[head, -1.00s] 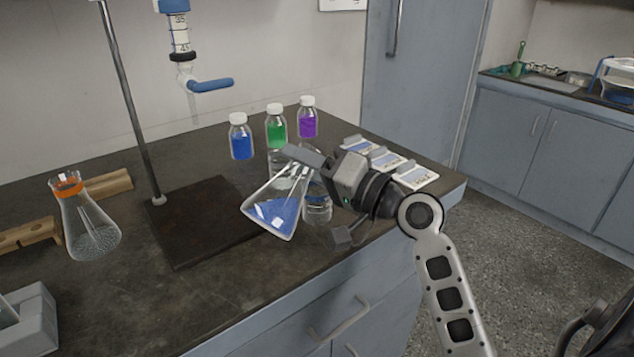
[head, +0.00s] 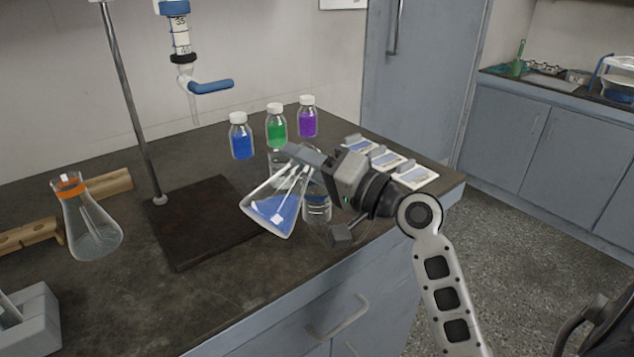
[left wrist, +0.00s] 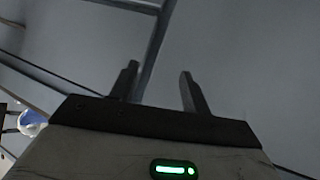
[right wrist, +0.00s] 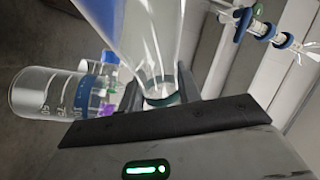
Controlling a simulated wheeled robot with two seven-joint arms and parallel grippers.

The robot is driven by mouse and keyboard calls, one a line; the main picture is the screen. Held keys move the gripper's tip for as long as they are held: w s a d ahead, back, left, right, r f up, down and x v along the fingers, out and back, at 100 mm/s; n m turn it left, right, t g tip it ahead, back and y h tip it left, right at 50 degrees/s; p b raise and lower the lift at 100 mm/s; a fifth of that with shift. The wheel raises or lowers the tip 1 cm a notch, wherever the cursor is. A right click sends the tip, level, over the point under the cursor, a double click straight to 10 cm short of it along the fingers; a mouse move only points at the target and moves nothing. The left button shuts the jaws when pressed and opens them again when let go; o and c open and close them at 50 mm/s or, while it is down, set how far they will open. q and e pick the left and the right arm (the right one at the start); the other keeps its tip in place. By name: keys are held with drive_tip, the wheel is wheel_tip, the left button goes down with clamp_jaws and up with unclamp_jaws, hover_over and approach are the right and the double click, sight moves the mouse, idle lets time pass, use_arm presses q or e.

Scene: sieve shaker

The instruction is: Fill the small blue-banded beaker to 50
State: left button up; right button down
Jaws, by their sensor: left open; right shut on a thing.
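My right gripper (head: 313,172) is shut on the neck of a conical glass flask (head: 262,198) and holds it tilted above the bench, with blue liquid low inside it. The flask's glass also shows between the fingers in the right wrist view (right wrist: 152,45). A clear glass beaker (head: 318,208) stands just behind and right of the flask, partly hidden by it and the gripper. In the right wrist view, a graduated beaker with a blue band (right wrist: 42,92) lies left of the fingers; its fill level is unclear. My left gripper (left wrist: 158,88) is open and empty.
Bottles of blue (head: 241,142), green (head: 276,128) and purple (head: 307,122) stand behind. An orange-banded flask (head: 92,228) is at left. A stand with a dark base (head: 205,225) carries a burette (head: 181,40). Several labelled cards (head: 415,177) lie right.

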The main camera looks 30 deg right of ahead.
use_arm(q)
drive_tip(key=shift+a+r+p, duration=0.1)
drive_tip(key=shift+r+p, duration=0.3)
drive_tip(key=shift+p, duration=0.45)
use_arm(e)
drive_tip(key=shift+d+r+m, duration=0.1)
drive_tip(key=shift+m, duration=1.1)
idle(1.0)
use_arm(q)
drive_tip(key=shift+r+p, duration=0.2)
drive_tip(key=shift+p, duration=0.2)
use_arm(e)
drive_tip(key=shift+r+m+h, duration=0.1)
drive_tip(key=shift+m+h, duration=0.2)
idle(0.3)
use_arm(q)
drive_tip(key=shift+s+a+p, duration=0.1)
drive_tip(key=shift+p, duration=0.35)
use_arm(e)
drive_tip(key=shift+d+r+m, duration=0.1)
drive_tip(key=shift+m, duration=0.4)
use_arm(q)
drive_tip(key=shift+r, duration=0.2)
idle(0.4)
